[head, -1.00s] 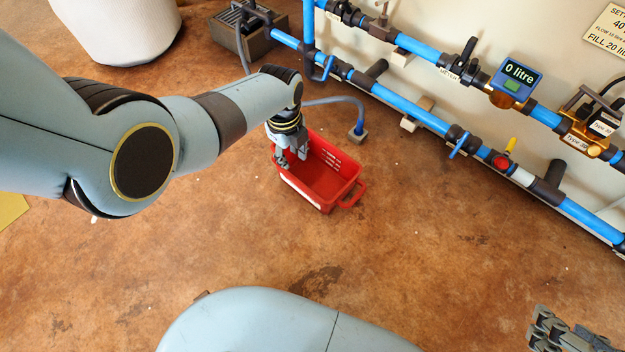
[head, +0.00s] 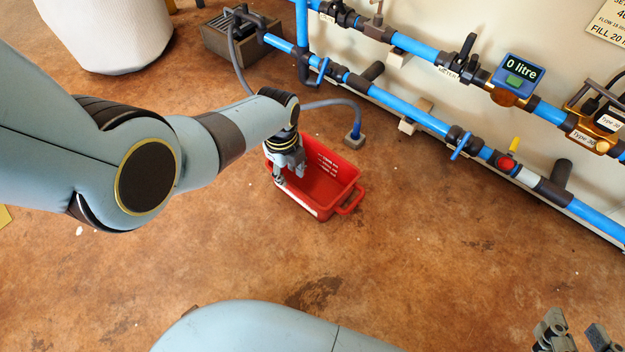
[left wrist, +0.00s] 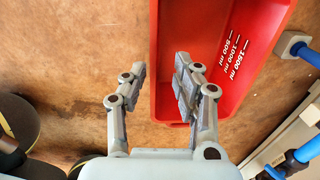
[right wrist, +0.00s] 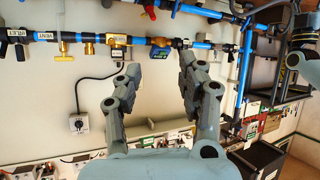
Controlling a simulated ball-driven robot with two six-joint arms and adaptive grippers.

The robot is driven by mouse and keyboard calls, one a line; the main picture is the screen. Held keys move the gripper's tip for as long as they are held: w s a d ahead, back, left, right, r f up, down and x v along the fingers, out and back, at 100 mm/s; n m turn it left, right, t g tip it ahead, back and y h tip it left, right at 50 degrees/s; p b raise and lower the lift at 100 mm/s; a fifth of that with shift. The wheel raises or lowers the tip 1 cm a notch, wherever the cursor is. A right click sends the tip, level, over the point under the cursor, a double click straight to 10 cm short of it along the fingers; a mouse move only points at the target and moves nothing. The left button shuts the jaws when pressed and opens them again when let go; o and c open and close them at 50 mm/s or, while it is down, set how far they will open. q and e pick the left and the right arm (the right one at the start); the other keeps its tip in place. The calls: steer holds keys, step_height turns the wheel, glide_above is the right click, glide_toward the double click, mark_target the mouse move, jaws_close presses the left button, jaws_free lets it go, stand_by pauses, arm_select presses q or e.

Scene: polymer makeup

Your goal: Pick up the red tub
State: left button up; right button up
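The red tub (head: 335,186) stands upright on the brown floor in the middle of the head view, with a loop handle at its right end. In the left wrist view the tub (left wrist: 215,50) fills the upper right, with white volume marks inside. My left gripper (head: 288,172) is open at the tub's left long wall. In the left wrist view its fingers (left wrist: 160,68) straddle that wall, one outside and one over the inside, with gaps showing. My right gripper (head: 572,332) is open and empty at the lower right, far from the tub; its fingers (right wrist: 158,70) show spread.
A wall with blue pipes (head: 425,118) and a meter (head: 517,78) runs behind and right of the tub. A grey hose ends at a small block (head: 354,140) close behind it. A white bin (head: 105,35) stands at the back left. The floor in front is clear.

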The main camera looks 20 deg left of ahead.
mark_target(291, 185)
arm_select(q)
steer(key=f+b, duration=0.2)
steer(key=shift+s+d+f, duration=0.15)
steer(key=shift+s+f, duration=0.2)
step_height(291, 185, down, 2)
steer(key=shift+w+f+b, duration=0.1)
steer(key=shift+b, duration=0.75)
arm_select(e)
steer(key=w+r+n+t+y, duration=0.1)
steer(key=w+r+t, duration=0.2)
steer(key=r, duration=0.4)
steer(key=w+a+r+n+t+y, duration=0.1)
steer(key=w+r+t, duration=0.2)
steer(key=r, duration=0.5)
steer(key=w+a+r+t+y, duration=0.1)
steer(key=w+r+t, duration=0.2)
steer(key=r+t, duration=0.2)
step_height(291, 185, up, 2)
steer(key=shift+w+a+r+n+y, duration=0.2)
steer(key=shift+w+a+n+y, duration=0.1)
steer(key=shift+n, duration=0.1)
arm_select(q)
jaws_close()
